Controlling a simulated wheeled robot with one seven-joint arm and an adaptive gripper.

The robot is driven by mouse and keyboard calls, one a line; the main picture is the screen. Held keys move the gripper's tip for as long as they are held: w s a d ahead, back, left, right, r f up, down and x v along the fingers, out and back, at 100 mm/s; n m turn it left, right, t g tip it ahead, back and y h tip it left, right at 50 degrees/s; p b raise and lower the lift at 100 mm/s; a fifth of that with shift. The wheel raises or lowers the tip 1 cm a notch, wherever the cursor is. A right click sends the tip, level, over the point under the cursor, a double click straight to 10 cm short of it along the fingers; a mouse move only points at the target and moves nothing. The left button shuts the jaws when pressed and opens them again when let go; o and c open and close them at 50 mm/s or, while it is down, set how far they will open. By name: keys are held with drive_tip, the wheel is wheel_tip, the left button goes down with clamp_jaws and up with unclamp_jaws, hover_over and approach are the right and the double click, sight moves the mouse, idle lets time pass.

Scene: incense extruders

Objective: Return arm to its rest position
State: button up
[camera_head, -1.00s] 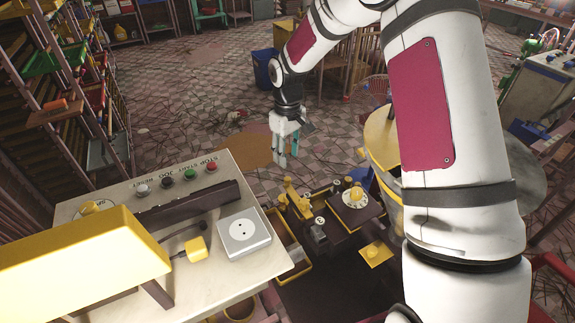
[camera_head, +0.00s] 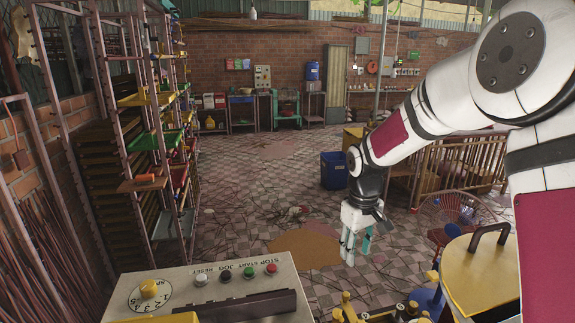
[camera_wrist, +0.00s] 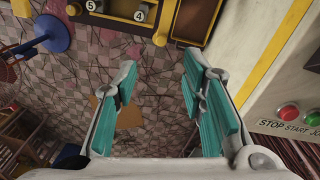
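My gripper (camera_head: 355,246) hangs fingers-down in the head view, to the right of the control panel and over the tiled floor. In the wrist view my gripper (camera_wrist: 160,110) shows two teal-padded fingers spread apart, with only floor visible between them. It is open and empty. My arm comes in from the right side of the head view, bent at the elbow, and its lower part is cut off by the frame edge.
The control panel (camera_head: 130,290) with knob and buttons stands at the lower left. Yellow machinery (camera_head: 480,280) is at the lower right. A blue bin (camera_head: 333,170) stands on the floor behind my gripper. Shelving racks (camera_head: 150,120) line the left. The middle floor is open.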

drive_tip(key=s+r+m+t, duration=0.2)
drive_tip(key=s+r, duration=1.2)
drive_tip(key=r, duration=0.1)
drive_tip(key=s+r+m+t, duration=0.2)
drive_tip(key=s+r+t, duration=0.1)
drive_tip(key=s, duration=1.2)
drive_tip(key=shift+s+d+m, duration=0.2)
drive_tip(key=shift+s+m, duration=0.05)
drive_tip(key=shift+m, duration=0.15)
drive_tip(key=shift+d, duration=0.15)
